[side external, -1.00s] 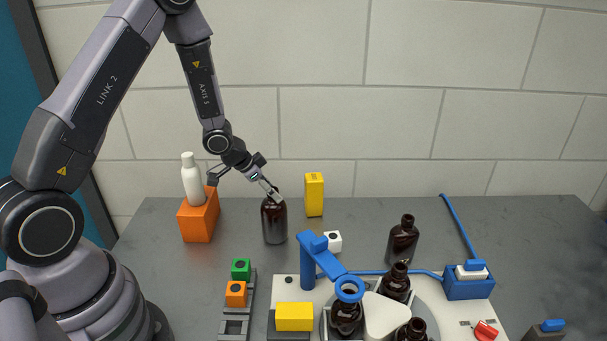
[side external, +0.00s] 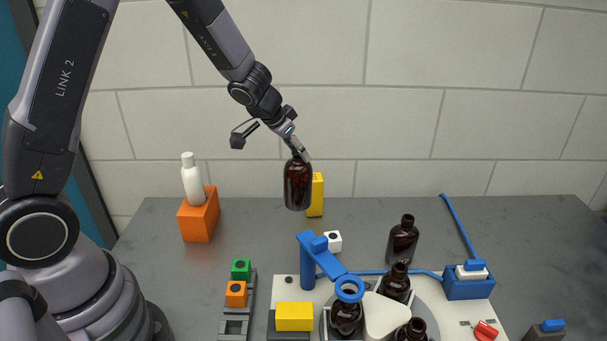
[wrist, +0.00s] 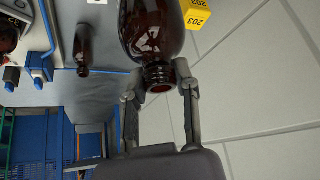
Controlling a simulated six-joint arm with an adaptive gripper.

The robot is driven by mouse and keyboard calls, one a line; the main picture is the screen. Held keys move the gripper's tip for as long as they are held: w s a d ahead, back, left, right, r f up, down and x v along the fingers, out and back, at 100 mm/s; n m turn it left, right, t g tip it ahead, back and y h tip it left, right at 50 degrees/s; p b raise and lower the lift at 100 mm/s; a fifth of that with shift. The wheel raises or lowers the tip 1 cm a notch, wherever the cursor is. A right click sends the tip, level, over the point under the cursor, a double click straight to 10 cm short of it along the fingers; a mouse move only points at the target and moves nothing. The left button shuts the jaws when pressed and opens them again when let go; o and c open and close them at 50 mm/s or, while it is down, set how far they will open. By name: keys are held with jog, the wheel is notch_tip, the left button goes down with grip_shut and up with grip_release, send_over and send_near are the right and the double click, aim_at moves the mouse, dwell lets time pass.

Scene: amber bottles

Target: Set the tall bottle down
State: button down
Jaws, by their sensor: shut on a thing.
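My gripper (side external: 297,149) is shut on the neck of an amber bottle (side external: 298,187). The bottle hangs upright in the air, well above the grey table, in front of the yellow block. In the wrist view my gripper (wrist: 160,84) has a finger on either side of the bottle's threaded neck, and the bottle (wrist: 152,35) fills the top middle. Which bottle counts as the tall one cannot be told for sure; this one is the one held.
A yellow block (side external: 317,200) stands behind the held bottle. A white bottle (side external: 192,182) stands on an orange block (side external: 199,216) at left. Another amber bottle (side external: 402,242) stands at right. A blue post (side external: 307,262) and several amber bottles crowd the front. The table's middle left (side external: 255,225) is clear.

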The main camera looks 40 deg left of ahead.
jog(key=w+d+r+n+y, duration=0.1)
jog(key=w+d+n, duration=0.15)
jog(key=d, duration=0.35)
jog(key=w+d+f, duration=0.1)
jog(key=w+f, duration=1.1)
jog(key=shift+w+d+f, duration=0.15)
jog(key=shift+w+d, duration=0.05)
jog(key=shift+d, duration=0.1)
jog(key=shift+f, duration=0.1)
jog(key=c, duration=0.8)
grip_release()
